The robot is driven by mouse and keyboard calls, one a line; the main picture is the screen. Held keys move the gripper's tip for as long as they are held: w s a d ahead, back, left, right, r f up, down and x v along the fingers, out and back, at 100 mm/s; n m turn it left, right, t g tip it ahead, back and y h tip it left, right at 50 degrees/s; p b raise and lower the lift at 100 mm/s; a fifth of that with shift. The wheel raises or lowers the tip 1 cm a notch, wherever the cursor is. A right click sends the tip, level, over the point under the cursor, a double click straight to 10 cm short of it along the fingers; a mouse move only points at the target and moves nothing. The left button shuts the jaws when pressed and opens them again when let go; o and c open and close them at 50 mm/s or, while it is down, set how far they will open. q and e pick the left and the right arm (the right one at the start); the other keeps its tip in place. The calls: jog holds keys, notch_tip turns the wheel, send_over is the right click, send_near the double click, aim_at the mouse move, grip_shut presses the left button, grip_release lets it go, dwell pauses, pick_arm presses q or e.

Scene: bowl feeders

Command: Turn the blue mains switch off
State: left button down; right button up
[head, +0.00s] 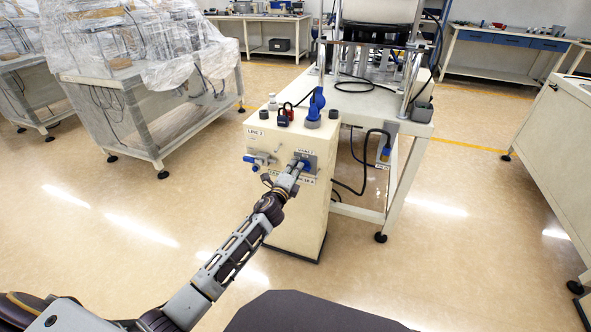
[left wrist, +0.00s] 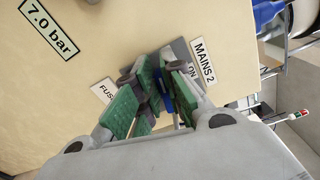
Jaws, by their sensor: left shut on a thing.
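The blue mains switch (head: 304,162) is on the front of a cream cabinet (head: 307,219), on a grey plate beneath a small label. In the left wrist view, the blue switch (left wrist: 165,100) shows between the green finger pads, beside labels reading "MAINS 2" and "ON". My left gripper (head: 297,168) reaches the cabinet front and is shut on the switch handle; it also shows in the left wrist view (left wrist: 157,92). The fingers hide most of the handle, so its exact angle is unclear. My right gripper is not in view.
A blue-handled valve (head: 258,160) sits left of the switch. A feeder table (head: 366,106) with cables stands behind right. Floor on both sides is clear.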

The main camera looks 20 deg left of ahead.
pick_arm(q)
jog(key=shift+f+n, duration=0.35)
jog(key=shift+n, duration=0.75)
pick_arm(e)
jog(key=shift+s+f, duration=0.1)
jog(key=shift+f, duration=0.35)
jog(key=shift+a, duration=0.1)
pick_arm(q)
jog(key=c, duration=1.5)
grip_release()
jog(key=shift+a, duration=0.1)
jog(key=shift+s, duration=0.25)
jog(key=shift+s+a, duration=0.15)
jog(key=shift+s, duration=5.6)
